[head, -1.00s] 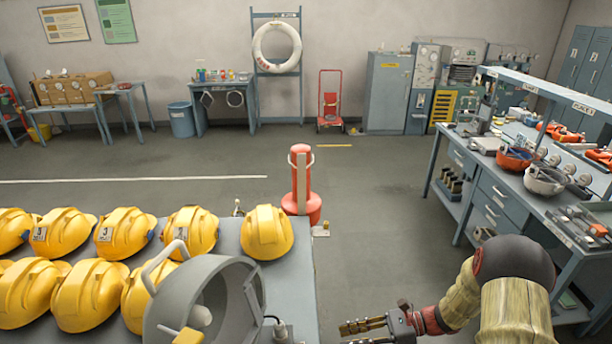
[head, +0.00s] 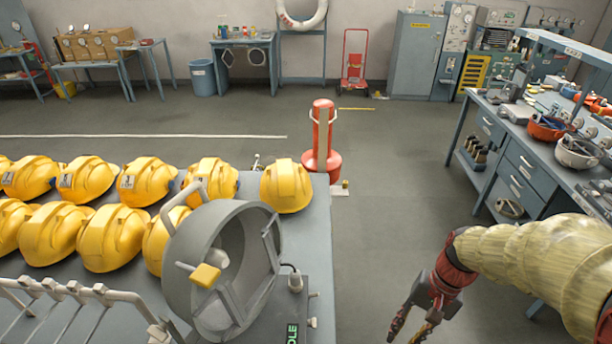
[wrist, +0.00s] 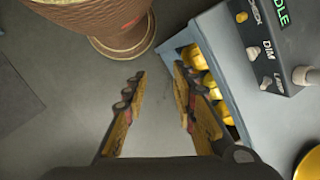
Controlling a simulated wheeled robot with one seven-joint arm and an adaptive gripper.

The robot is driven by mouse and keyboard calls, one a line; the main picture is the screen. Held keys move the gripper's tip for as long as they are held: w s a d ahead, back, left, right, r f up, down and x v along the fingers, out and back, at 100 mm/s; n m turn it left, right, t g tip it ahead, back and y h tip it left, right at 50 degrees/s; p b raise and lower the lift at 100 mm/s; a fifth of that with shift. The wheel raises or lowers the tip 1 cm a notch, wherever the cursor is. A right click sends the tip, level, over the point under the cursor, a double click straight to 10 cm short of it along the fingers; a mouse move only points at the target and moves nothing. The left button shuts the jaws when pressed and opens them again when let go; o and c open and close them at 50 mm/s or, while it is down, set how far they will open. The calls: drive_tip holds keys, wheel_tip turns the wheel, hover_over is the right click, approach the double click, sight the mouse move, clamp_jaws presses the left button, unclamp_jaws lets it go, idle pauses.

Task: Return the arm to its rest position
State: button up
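My arm reaches in from the right edge of the head view, and my gripper (head: 407,338) hangs beside the right end of the helmet bench, over the floor. Its fingers point down and are cut off near the lower edge. In the wrist view my gripper (wrist: 158,75) is open, with a clear gap between the two fingertips and nothing held. Bare floor shows between and beyond the fingers.
Yellow helmets (head: 147,180) and a grey round device (head: 222,267) with a control box (head: 290,310) stand on the bench (head: 318,235). A red post (head: 322,142) stands behind it. A workbench (head: 530,175) stands at right. Floor between is open.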

drive_tip(key=s+a+r+n+t+h+b, duration=0.1)
drive_tip(key=s+r+n+t+b, duration=0.1)
drive_tip(key=r, duration=0.4)
drive_tip(key=s+a+r+n+t+h+b, duration=0.2)
drive_tip(key=r+n+t+b, duration=0.1)
drive_tip(key=r+t, duration=0.2)
drive_tip(key=shift+s+a+r+n+b, duration=0.15)
drive_tip(key=shift+a+r+n+b, duration=0.2)
drive_tip(key=shift+r, duration=0.25)
drive_tip(key=shift+d, duration=0.1)
